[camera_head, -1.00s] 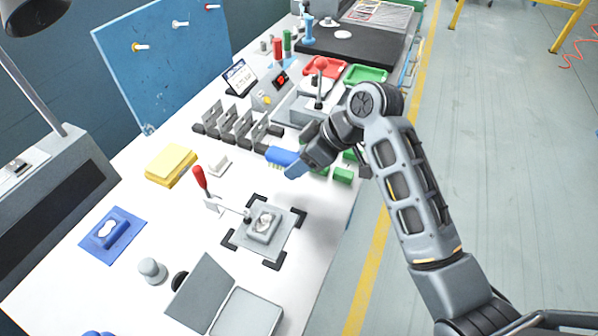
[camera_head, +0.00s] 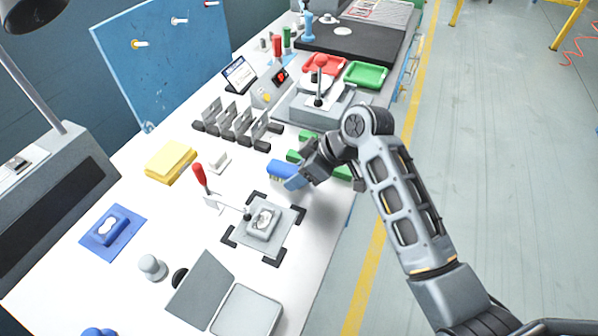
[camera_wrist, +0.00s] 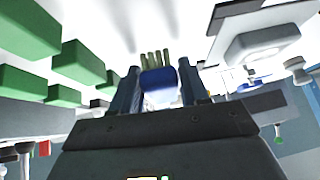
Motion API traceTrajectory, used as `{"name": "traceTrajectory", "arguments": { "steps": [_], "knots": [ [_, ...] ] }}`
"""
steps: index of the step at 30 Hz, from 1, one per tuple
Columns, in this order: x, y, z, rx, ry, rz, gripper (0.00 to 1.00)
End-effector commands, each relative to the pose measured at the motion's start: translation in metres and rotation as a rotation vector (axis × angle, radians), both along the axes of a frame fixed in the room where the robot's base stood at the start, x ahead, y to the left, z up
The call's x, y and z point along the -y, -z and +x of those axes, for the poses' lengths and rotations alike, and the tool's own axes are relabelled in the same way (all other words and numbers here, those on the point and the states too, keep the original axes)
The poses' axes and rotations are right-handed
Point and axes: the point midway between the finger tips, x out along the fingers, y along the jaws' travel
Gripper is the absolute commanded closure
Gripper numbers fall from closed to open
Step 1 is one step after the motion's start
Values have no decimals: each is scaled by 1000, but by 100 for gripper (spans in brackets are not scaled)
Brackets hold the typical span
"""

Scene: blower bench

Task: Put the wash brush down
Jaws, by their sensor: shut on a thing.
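The wash brush has a blue body (camera_head: 279,170) in the head view. My gripper (camera_head: 294,176) is shut on it above the white bench, left of several green blocks. In the wrist view the brush's blue body (camera_wrist: 158,82) sits between the two fingers of my gripper (camera_wrist: 160,90), with pale bristles pointing away from the palm. The gripper and my arm hide part of the brush. I cannot tell whether the bristles touch the bench.
Green blocks (camera_head: 343,172) stand right beside my gripper. A grey fixture with a clamp (camera_head: 264,223) lies in front, inside black corner marks. A row of grey brackets (camera_head: 236,122) stands behind. A yellow sponge stack (camera_head: 171,160) is at the left.

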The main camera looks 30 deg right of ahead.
Motion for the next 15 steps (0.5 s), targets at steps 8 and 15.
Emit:
{"name": "traceTrajectory", "arguments": {
  "steps": [8,15],
  "knots": [
    [0,4,0,0,0,0,51],
    [0,4,0,-1,0,-1,29]
  ]
}}
